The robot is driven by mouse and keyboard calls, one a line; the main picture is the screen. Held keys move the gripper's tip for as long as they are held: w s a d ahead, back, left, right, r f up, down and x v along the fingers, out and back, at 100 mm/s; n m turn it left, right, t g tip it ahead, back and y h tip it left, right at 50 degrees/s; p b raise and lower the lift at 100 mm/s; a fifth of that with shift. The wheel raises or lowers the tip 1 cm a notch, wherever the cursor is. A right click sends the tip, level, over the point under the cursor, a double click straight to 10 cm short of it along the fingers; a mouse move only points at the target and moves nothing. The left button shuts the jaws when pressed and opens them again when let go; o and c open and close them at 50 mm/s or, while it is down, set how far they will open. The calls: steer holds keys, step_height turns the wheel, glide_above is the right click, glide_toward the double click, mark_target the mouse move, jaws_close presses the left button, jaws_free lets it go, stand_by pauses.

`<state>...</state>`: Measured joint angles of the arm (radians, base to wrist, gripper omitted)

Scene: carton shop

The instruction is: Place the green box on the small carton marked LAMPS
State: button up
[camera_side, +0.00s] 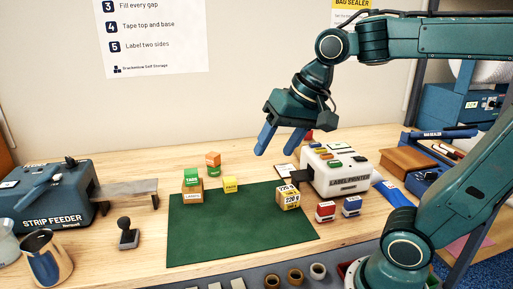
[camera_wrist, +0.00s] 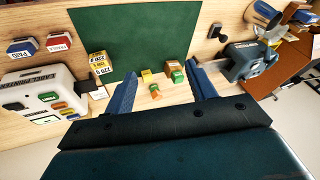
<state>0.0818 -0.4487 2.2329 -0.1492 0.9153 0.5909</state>
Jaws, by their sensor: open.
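A green box with white lettering like TAGS (camera_side: 191,176) sits on top of a small brown carton (camera_side: 193,192) at the mat's left back corner. The carton's lettering is too small to read surely. In the wrist view the green box (camera_wrist: 177,77) and carton (camera_wrist: 169,67) show between the fingers' directions. A second green block (camera_side: 214,170) stands behind, with an orange block (camera_side: 213,158) on top. My gripper (camera_side: 276,153) is open and empty, high above the table, right of these boxes and well apart from them. Its blue fingers also show in the wrist view (camera_wrist: 161,68).
The mat's middle is clear.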

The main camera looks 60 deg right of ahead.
steer(key=s+f+n, duration=0.4)
steer(key=s+n, duration=0.2)
steer(key=s, duration=0.2)
steer(key=shift+s+d+t+h, duration=0.3)
